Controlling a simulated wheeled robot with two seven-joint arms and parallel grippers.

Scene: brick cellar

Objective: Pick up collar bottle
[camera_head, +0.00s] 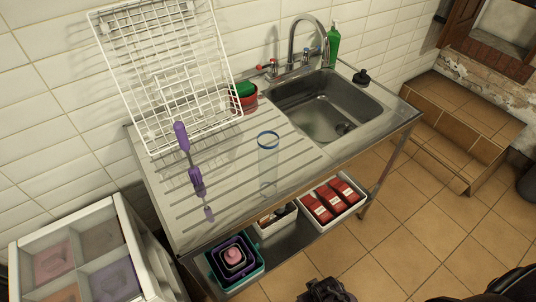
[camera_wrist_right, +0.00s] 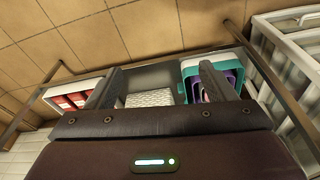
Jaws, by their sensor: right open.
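A clear, see-through bottle with a blue collar (camera_head: 268,162) stands upright on the ribbed drainboard (camera_head: 215,215), left of the sink, near the front edge. It does not show in the right wrist view. My right gripper (camera_wrist_right: 160,75) is open and empty in the right wrist view, over the lower shelf with its boxes. A dark part of mine, seemingly the right gripper, shows at the bottom edge of the head view, in front of the unit and apart from the bottle. My left gripper is in neither view.
Purple-handled tools (camera_head: 196,181) lie left of the bottle. A white wire rack (camera_head: 165,75) leans on the wall behind. The sink (camera_head: 325,105) has a tap, a green pump bottle (camera_head: 333,45) and a black item (camera_head: 361,77). Boxes (camera_head: 238,262) fill the shelf below.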

